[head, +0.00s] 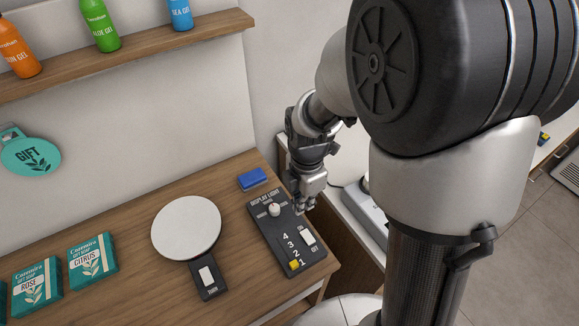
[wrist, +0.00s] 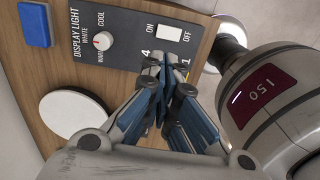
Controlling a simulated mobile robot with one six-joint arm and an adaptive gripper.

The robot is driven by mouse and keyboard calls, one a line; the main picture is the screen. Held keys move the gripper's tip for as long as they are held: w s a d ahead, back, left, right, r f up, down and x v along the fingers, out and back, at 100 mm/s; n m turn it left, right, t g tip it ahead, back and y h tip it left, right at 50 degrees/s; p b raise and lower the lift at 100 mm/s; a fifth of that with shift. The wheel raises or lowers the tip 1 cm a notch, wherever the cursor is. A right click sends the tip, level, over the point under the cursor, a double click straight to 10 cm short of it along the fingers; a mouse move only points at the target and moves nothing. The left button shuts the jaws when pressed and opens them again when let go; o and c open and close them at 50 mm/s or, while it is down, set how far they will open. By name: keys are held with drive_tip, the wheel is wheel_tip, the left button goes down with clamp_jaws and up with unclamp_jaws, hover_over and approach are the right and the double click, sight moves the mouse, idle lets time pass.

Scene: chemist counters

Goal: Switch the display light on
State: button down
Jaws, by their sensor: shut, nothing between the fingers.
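The black display light panel (head: 270,235) lies on the wooden counter, and it also fills the top of the wrist view (wrist: 120,50). It carries a white rocker switch (head: 307,237) marked ON and OFF, also in the wrist view (wrist: 169,33). It has a round white knob (head: 274,210), also in the wrist view (wrist: 103,41), and a yellow slider (head: 294,265) near 1. I cannot tell which side of the rocker is pressed. My gripper (head: 302,209) is shut and empty, above the panel's right edge. In the wrist view its fingertips (wrist: 165,62) appear just below the switch and hide part of the number scale.
A white turntable (head: 186,228) with its own TURN switch (head: 207,279) stands left of the panel. A blue block (head: 252,179) lies behind it. Soap boxes (head: 92,258) are at the left. Bottles (head: 100,25) stand on the shelf (head: 150,47) above. A grey device (head: 365,215) is on the right.

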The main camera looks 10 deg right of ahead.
drive_tip(key=shift+f, duration=0.15)
drive_tip(key=b, duration=0.4)
hover_over(301, 236)
wheel_tip(301, 236, down, 13)
drive_tip(key=shift+r, duration=0.1)
drive_tip(key=shift+f, duration=0.6)
